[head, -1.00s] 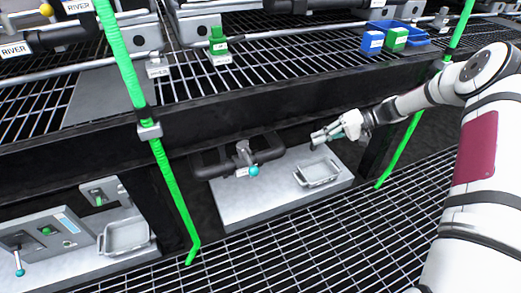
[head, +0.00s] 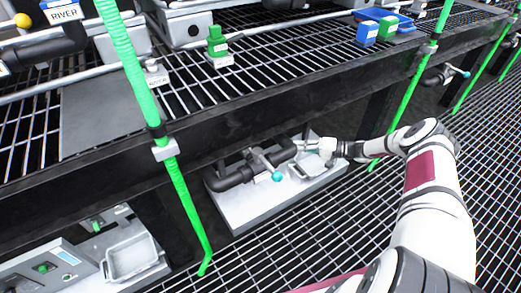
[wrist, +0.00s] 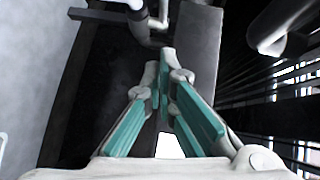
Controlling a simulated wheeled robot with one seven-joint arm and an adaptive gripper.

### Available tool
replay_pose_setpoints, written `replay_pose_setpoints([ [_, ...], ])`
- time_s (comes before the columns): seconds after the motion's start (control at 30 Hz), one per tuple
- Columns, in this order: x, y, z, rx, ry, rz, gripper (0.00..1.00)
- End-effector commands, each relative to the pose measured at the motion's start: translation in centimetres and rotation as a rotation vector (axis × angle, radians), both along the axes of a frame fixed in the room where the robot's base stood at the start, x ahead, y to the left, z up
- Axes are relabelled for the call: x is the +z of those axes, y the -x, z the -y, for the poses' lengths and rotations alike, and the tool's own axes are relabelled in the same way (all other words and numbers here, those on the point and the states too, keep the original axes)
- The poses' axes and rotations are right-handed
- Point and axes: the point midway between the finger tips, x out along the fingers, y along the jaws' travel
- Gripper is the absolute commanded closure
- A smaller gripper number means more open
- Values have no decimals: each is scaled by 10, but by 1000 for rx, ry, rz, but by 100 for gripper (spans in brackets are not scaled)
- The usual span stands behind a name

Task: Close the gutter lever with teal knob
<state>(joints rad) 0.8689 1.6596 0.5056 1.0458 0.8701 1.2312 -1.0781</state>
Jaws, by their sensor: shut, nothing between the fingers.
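In the head view, the teal knob (head: 277,177) is on the end of a short lever on a grey valve (head: 258,160). The valve sits in a dark pipe (head: 233,178) under the bench, and a small label by it is too small to read. My gripper (head: 300,144) is to the right of the valve and higher in the picture, near the pipe's right bend. I cannot tell whether it touches the pipe. In the wrist view, my gripper (wrist: 165,62) has its teal-padded fingers together and empty. I cannot make out the teal knob there.
A grey tray (head: 308,170) lies on the light plate (head: 245,212) below my gripper. A green post (head: 183,205) stands left of the valve. The dark bench beam (head: 230,115) runs above. Another teal-knobbed valve (head: 466,73) is far right. The grated floor in front is open.

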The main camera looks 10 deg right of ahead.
Motion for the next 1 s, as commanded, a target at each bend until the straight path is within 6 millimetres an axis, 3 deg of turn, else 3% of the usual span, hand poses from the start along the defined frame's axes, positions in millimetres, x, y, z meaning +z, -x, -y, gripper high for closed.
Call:
replay_pose_setpoints([
  [0.2, 0, -1, -2, 2, 0, 0, 100],
  [0.37, -3, -7, -16, 4, 0, -2, 100],
  [0.8, -15, -46, -90, 6, 0, -1, 100],
  [1.0, -19, -37, -115, 4, -2, -2, 100],
])
